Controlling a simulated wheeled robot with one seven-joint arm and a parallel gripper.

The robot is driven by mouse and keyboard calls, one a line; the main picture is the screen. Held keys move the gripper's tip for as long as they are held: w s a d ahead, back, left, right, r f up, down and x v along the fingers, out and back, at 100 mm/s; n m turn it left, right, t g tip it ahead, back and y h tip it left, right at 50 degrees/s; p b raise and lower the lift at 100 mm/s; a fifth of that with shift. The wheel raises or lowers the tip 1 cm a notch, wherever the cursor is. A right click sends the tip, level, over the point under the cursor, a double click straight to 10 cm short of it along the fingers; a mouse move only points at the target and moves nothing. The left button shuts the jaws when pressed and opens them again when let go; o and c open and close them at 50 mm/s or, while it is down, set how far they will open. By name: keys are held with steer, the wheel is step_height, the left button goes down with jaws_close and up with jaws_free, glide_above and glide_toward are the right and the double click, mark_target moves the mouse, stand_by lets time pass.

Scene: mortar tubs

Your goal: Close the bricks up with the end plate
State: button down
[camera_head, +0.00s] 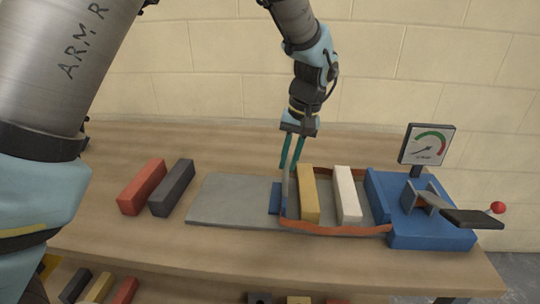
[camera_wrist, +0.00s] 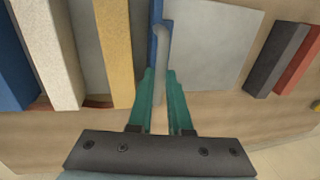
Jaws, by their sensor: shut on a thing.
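An orange strap (camera_head: 335,228) runs along the front and back of the bricks.
A blue press (camera_head: 430,236) with a gauge (camera_head: 427,145) and a red-knobbed lever (camera_head: 475,217) stands at the right. A bare grey slab (camera_head: 228,200) lies left. Red (camera_head: 142,187) and dark (camera_head: 172,188) bricks lie further left. More bricks show on a lower shelf.

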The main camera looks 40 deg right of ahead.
steer(key=shift+s+d, duration=0.15)
steer(key=shift+d, duration=0.1)
steer(key=c, duration=0.8)
jaws_free()
steer(key=shift+c, duration=0.2)
steer(key=shift+r, duration=0.15)
step_height(320, 180, up, 10)
steer(key=s+d+b, duration=0.1)
steer(key=shift+s+d+r+b, duration=0.2)
steer(key=shift+d+b, duration=0.05)
steer(key=shift+b, duration=0.15)
